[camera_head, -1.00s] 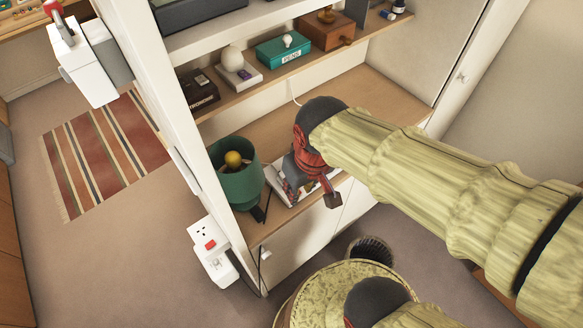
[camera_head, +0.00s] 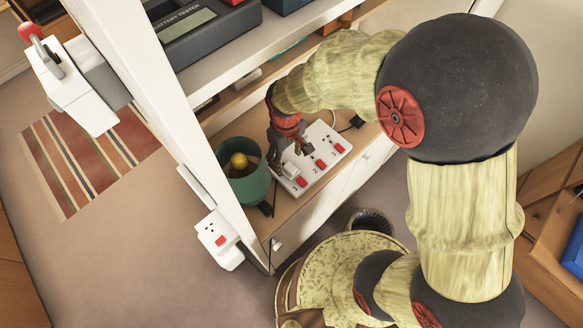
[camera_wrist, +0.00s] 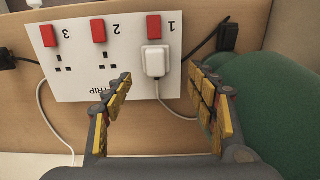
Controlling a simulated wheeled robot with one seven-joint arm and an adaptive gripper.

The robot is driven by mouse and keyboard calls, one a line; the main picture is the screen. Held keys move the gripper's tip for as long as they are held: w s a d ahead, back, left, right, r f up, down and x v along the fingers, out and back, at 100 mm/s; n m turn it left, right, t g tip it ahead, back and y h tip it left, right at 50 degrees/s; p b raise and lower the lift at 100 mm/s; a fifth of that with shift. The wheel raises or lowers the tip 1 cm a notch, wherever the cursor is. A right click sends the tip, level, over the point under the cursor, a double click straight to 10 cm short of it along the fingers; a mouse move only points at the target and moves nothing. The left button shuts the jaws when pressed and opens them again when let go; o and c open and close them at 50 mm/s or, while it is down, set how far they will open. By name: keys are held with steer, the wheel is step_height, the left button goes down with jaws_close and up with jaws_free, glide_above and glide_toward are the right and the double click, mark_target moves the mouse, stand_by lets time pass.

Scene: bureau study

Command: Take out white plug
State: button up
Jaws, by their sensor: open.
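The white plug (camera_wrist: 155,60) sits in socket 1 of the white power strip (camera_wrist: 78,82), below a red switch, with its white cable trailing down the board. My gripper (camera_wrist: 162,76) is open, with one finger on each side of the plug in the wrist view and nothing gripped. I cannot tell whether a finger touches it. In the head view the power strip (camera_head: 331,153) lies on the wooden counter, and my gripper (camera_head: 300,150) hangs over its left part.
A dark green pot (camera_head: 242,187) with a yellow ball stands left of the strip; its green side (camera_wrist: 270,95) is close to my right finger. Black plugs (camera_head: 352,123) are at the strip's ends. A shelf (camera_head: 250,50) overhangs the counter. A wall socket box (camera_head: 220,241) is at the lower left.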

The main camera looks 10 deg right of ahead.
mark_target(288, 165)
steer(key=f, duration=0.6)
steer(key=shift+w+d+f+b, duration=0.1)
steer(key=shift+w+d+b, duration=0.1)
steer(key=shift+w+b, duration=0.15)
steer(key=shift+c, duration=1.1)
steer(key=c, duration=1.1)
